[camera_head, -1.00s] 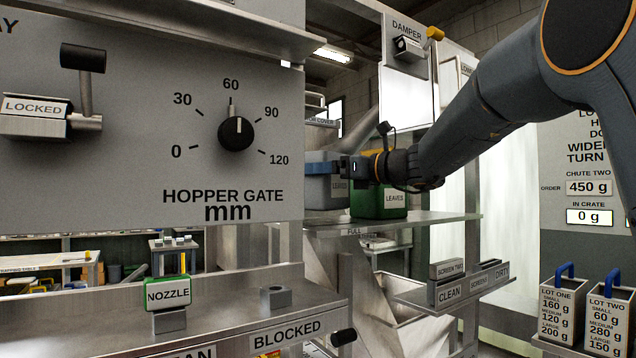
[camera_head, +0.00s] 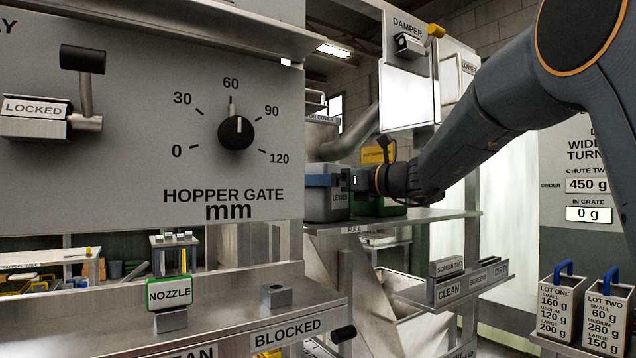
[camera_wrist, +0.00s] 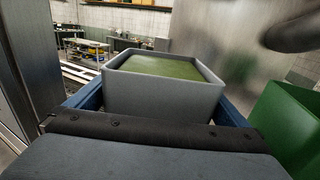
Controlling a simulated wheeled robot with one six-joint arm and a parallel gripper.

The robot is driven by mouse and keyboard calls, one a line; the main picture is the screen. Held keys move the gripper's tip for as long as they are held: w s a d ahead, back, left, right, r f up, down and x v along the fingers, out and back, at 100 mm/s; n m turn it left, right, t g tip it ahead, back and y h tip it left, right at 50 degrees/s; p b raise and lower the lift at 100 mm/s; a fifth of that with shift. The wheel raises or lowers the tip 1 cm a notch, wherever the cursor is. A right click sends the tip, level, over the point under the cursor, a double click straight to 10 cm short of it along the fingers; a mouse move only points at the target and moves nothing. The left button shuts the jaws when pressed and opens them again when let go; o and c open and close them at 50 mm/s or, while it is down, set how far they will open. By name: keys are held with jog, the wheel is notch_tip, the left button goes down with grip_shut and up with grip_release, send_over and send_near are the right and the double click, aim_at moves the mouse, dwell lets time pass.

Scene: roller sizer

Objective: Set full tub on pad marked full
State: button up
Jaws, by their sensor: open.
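The grey tub (camera_head: 318,206), labelled LEAVES, stands at the left end of a metal shelf (camera_head: 430,217), near the FULL label (camera_head: 354,230) on the shelf's front edge. In the wrist view the grey tub (camera_wrist: 165,98) is filled with green leaf matter almost to its rim. My gripper (camera_head: 325,181) is open, its blue fingers still on either side of the tub. The pad's surface under the tub is hidden, so I cannot see how the tub sits on it. A green tub (camera_head: 385,210) stands just right of it, partly behind my gripper; it also shows in the wrist view (camera_wrist: 290,122).
The hopper gate panel (camera_head: 150,150) stands close on the left. The damper (camera_head: 410,45) hangs above the shelf. A yellow sign (camera_head: 375,155) is behind my wrist. Screen racks (camera_head: 465,280) sit below the shelf. Free shelf lies right of the green tub.

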jog(key=b+v, duration=0.4)
jog(key=v, duration=0.8)
jog(key=shift+r, duration=0.1)
